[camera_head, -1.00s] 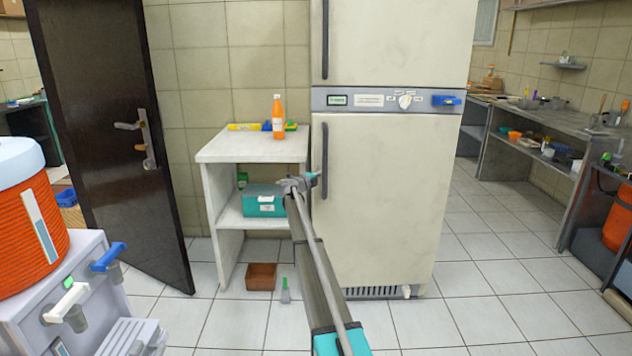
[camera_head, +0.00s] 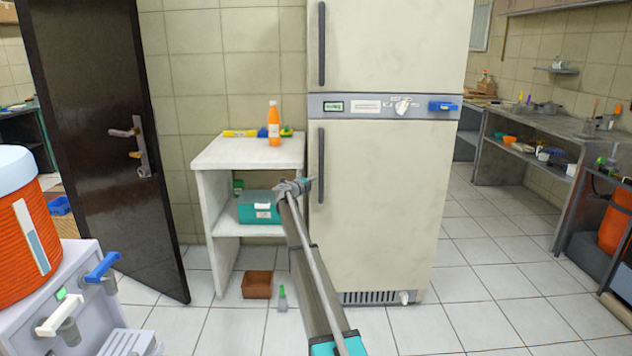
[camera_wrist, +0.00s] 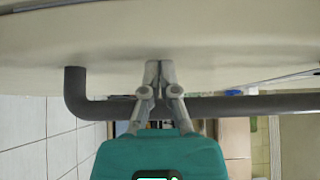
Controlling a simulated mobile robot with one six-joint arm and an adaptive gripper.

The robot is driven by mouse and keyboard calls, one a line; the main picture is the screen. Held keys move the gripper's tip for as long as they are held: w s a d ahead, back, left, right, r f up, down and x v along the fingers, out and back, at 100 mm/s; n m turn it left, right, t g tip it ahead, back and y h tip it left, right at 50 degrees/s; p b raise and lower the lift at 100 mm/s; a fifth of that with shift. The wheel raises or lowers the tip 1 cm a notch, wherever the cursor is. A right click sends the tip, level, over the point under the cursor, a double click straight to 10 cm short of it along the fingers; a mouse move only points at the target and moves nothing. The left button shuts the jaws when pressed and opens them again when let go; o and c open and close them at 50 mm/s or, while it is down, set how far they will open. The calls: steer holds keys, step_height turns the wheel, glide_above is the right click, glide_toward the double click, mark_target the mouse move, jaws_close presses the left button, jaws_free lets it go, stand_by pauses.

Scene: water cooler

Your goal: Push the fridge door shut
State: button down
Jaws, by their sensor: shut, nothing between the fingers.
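The tall cream fridge (camera_head: 390,60) stands in the middle of the head view. Its lower door (camera_head: 385,210) looks flush with the body, with no gap visible from here. A dark vertical handle (camera_head: 321,165) is on the door's left side. My gripper (camera_head: 306,184) is at the door's left edge, by the lower end of that handle. In the wrist view my gripper (camera_wrist: 159,65) is shut and empty, its fingertips against or very close to the pale door face (camera_wrist: 230,50). The dark handle (camera_wrist: 240,105) runs across beside the fingers. Whether the fingertips touch is unclear.
A white shelf unit (camera_head: 215,160) with an orange bottle (camera_head: 273,125) and a teal box (camera_head: 258,208) stands left of the fridge. A brown box (camera_head: 257,285) lies on the floor. The water cooler (camera_head: 75,300) is at lower left. Tiled floor right of the fridge is clear.

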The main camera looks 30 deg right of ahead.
steer(key=w+a, duration=0.1)
steer(key=a, duration=0.7)
steer(key=shift+w+a, duration=0.2)
steer(key=shift+w, duration=0.1)
